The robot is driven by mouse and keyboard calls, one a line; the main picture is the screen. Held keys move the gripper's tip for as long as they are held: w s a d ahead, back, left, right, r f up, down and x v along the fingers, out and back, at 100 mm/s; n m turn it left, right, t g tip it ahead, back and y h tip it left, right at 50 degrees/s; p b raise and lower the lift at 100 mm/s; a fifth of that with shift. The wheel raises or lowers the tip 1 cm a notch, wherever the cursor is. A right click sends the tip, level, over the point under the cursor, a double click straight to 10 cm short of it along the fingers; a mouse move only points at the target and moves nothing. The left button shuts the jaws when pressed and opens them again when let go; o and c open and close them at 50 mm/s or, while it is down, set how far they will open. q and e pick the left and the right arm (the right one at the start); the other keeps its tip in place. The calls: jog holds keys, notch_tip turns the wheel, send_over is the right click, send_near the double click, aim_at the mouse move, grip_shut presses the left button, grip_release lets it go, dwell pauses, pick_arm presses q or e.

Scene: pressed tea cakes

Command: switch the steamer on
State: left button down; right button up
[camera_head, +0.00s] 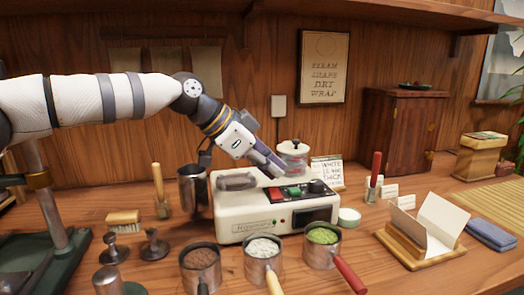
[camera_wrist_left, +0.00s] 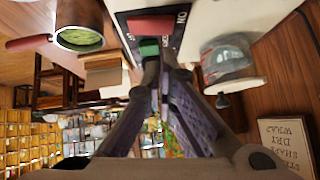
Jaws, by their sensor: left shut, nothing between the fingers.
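The steamer (camera_head: 228,226) is a cream-coloured box on the table in the middle of the head view. Its dark top panel (camera_head: 304,195) carries a red switch (camera_head: 275,194), a green button (camera_head: 292,190) and a dark knob. In the left wrist view, the red switch (camera_wrist_left: 152,25) has the lettering beside it, and the green button (camera_wrist_left: 149,49) is partly behind the fingers. My left gripper (camera_head: 284,175) is shut and empty, pointing down at the panel by the green button. It also shows in the wrist view (camera_wrist_left: 162,68). I cannot tell whether the fingertips touch the panel.
A metal pitcher (camera_head: 193,188) stands left of the steamer. A lidded glass jar (camera_head: 293,160) stands behind it. Metal cups of leaves and powder (camera_head: 202,265) stand in front. A wooden tray with folded paper (camera_head: 430,228) lies to the right.

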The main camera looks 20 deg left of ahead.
aim_at(275, 193)
pick_arm(q)
jog(key=shift+w+a+f, duration=0.1)
jog(key=shift+f, duration=0.8)
jog(key=shift+w+a+f+n+g+h, duration=0.2)
jog(key=shift+f+n+g+h, duration=0.1)
jog(key=shift+f+g+h, duration=0.15)
pick_arm(e)
jog(key=shift+s+f, duration=0.1)
jog(key=shift+s, duration=0.05)
pick_arm(q)
jog(key=shift+s, duration=0.1)
